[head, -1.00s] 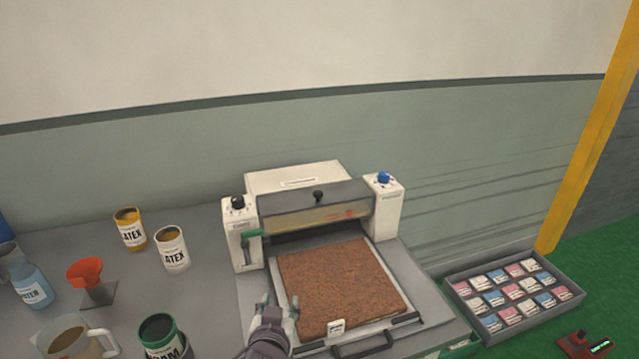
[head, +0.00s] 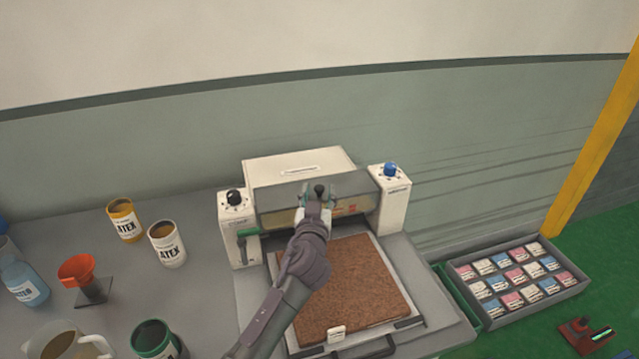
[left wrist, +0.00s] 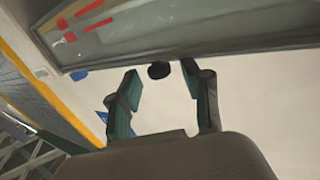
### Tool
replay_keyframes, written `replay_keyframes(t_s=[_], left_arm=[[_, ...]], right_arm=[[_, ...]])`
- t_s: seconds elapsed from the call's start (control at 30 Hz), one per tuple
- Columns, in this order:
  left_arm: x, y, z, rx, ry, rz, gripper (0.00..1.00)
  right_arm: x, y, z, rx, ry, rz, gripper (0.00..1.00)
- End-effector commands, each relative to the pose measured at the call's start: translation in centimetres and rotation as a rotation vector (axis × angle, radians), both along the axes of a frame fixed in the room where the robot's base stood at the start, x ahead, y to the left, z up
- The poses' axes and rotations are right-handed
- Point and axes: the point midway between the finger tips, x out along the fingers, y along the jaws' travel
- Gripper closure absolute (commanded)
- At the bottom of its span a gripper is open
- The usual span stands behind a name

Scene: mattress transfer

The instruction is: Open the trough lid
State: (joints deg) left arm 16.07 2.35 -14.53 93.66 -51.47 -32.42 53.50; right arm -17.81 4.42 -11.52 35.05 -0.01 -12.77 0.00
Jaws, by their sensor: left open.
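The trough lid (head: 275,203) is a dark grey, partly see-through panel across the front of the white machine, and it looks closed. Its small black knob (head: 319,190) stands at the middle of its upper edge. My left gripper (head: 318,193) is at this knob, open, with its fingers around or just in front of it. In the left wrist view the black knob (left wrist: 159,70) shows between the two open fingertips (left wrist: 160,75), and I cannot tell if they touch it. The lid (left wrist: 130,32) fills the top of that view. My right gripper is not in view.
A brown fibre mat (head: 355,290) lies on the tray before the machine. A black knob (head: 235,197) and blue knob (head: 389,170) top the side posts. Latex cans (head: 167,245), a red funnel (head: 77,268) and a jug (head: 70,345) stand left. A grey crate (head: 465,272) is at right.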

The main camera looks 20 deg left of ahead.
Motion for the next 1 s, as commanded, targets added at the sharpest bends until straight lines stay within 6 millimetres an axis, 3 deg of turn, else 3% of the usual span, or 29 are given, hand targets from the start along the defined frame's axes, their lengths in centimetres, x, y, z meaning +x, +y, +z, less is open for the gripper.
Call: replay_keyframes(t_s=[0.17, 0.53, 0.83, 1.0], left_arm=[[2.0, 0.4, 0.1, 0.001, -0.001, 0.0, 0.51], [2.5, 0.5, 0.0, 0.0, 0.0, 0.0, 0.51], [2.5, 0.5, -0.1, 0.0, 0.0, 0.0, 1.0], [2.5, 0.5, -0.1, 0.0, 0.0, 0.0, 1.0]], right_arm=[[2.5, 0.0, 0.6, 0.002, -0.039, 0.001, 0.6], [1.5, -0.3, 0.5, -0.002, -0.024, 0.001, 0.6], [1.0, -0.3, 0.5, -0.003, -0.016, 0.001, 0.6], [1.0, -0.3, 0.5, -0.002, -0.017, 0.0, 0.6]])
